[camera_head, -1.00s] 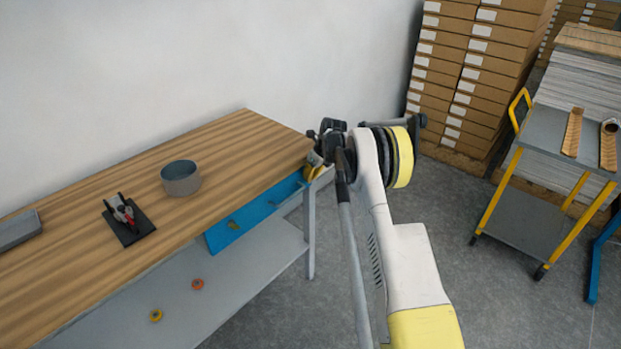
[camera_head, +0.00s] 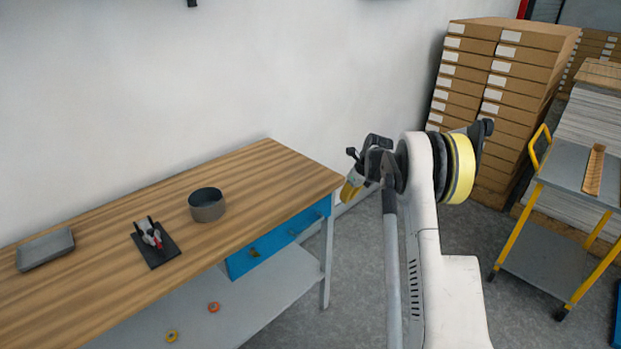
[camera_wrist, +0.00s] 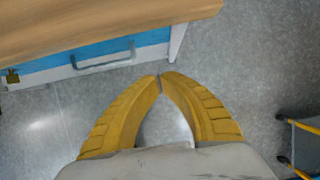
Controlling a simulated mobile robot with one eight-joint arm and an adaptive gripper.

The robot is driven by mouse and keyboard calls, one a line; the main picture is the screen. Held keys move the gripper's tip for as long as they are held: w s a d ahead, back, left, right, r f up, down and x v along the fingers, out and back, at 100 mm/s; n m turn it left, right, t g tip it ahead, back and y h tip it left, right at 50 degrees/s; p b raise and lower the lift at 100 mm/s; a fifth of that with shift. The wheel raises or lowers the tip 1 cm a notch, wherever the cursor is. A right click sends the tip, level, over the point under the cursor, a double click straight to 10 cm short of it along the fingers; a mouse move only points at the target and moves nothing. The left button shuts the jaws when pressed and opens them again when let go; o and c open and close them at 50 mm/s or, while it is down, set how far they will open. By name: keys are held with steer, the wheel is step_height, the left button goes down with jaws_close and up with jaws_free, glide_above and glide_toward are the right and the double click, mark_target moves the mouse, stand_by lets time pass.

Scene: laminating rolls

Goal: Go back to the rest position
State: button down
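My gripper (camera_wrist: 160,76) has two yellow fingers whose tips meet in the wrist view, with nothing between them but grey floor. In the head view my gripper (camera_head: 350,190) hangs past the right end of the wooden workbench (camera_head: 290,172), partly hidden by my arm's wrist. The bench edge also shows above the fingertips in the wrist view (camera_wrist: 100,22). The gripper is apart from the bench and holds nothing.
A blue drawer (camera_head: 275,240) is under the top. A trolley (camera_head: 565,190) and stacked boxes (camera_head: 500,100) stand right. Floor between is clear.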

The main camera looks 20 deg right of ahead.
steer(key=s+a+r+n+h, duration=0.1)
steer(key=s+a+r+n, duration=0.55)
steer(key=a+r, duration=0.3)
steer(key=s+a+r+n, duration=0.6)
steer(key=a+r+n, duration=0.15)
steer(key=r, duration=0.35)
steer(key=s+a+r+n+t, duration=0.1)
steer(key=s+a+r+n, duration=0.1)
steer(key=s+a+n, duration=0.4)
steer(key=s+a+r+n+t, duration=0.1)
steer(key=s+a+n, duration=0.2)
steer(key=s, duration=0.6)
steer(key=s+a+f+n, duration=0.3)
steer(key=s+f+n, duration=0.1)
steer(key=s+n, duration=0.5)
steer(key=shift+s+a+t+h, duration=0.2)
steer(key=shift+s+t+h, duration=0.15)
steer(key=shift+s, duration=0.8)
steer(key=shift+f, duration=0.1)
